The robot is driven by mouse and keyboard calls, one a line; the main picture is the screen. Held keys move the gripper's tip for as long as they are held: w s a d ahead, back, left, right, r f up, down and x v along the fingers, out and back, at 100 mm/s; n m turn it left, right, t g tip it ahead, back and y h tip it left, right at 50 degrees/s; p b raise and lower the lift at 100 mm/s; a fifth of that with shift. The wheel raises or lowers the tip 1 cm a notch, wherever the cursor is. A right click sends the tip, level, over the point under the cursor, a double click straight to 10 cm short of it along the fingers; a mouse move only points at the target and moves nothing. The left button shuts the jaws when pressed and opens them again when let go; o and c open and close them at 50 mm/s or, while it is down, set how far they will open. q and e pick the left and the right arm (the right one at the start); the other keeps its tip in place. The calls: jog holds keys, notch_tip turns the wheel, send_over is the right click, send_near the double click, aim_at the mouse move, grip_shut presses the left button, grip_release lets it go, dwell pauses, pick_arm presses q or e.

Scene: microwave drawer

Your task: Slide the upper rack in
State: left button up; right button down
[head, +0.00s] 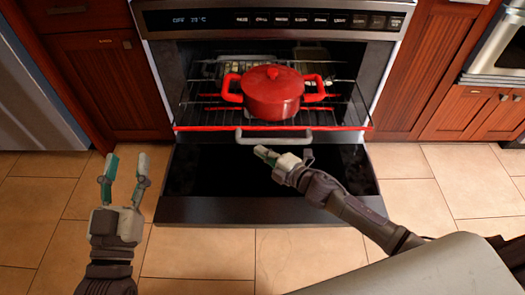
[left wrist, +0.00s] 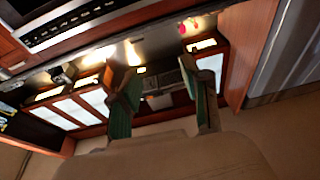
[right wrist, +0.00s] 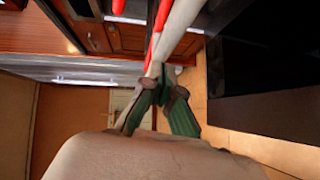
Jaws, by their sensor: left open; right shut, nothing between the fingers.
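The upper rack (head: 205,128), a wire rack with a red front bar, stands pulled out of the oven. A grey handle (head: 273,140) is at the middle of its front. A red lidded pot (head: 273,95) sits on the rack. My right gripper (head: 262,152) is shut and empty, just below and in front of the handle; in the right wrist view its fingertips (right wrist: 165,85) are close to the pale bar, and contact is unclear. My left gripper (head: 128,165) is open and empty, left of the oven door; its fingers also show in the left wrist view (left wrist: 165,95).
The dark oven door (head: 270,210) is folded down flat below the rack. Wooden cabinets (head: 105,85) stand on both sides. A grey counter corner (head: 430,270) is at the lower right. Tiled floor (head: 200,262) is clear in front.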

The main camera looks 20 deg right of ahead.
pick_arm(q)
jog(key=shift+s+r+t+h, duration=0.2)
jog(key=shift+r+t, duration=0.15)
jog(key=shift+r, duration=0.2)
jog(key=shift+s+r+t+h, duration=0.1)
jog(key=shift+r+t+h, duration=0.1)
jog(key=shift+r+t, duration=0.25)
pick_arm(e)
jog(key=shift+w+d+f, duration=0.15)
jog(key=shift+w+d, duration=0.05)
jog(key=shift+w, duration=0.55)
pick_arm(q)
jog(key=shift+r, duration=0.1)
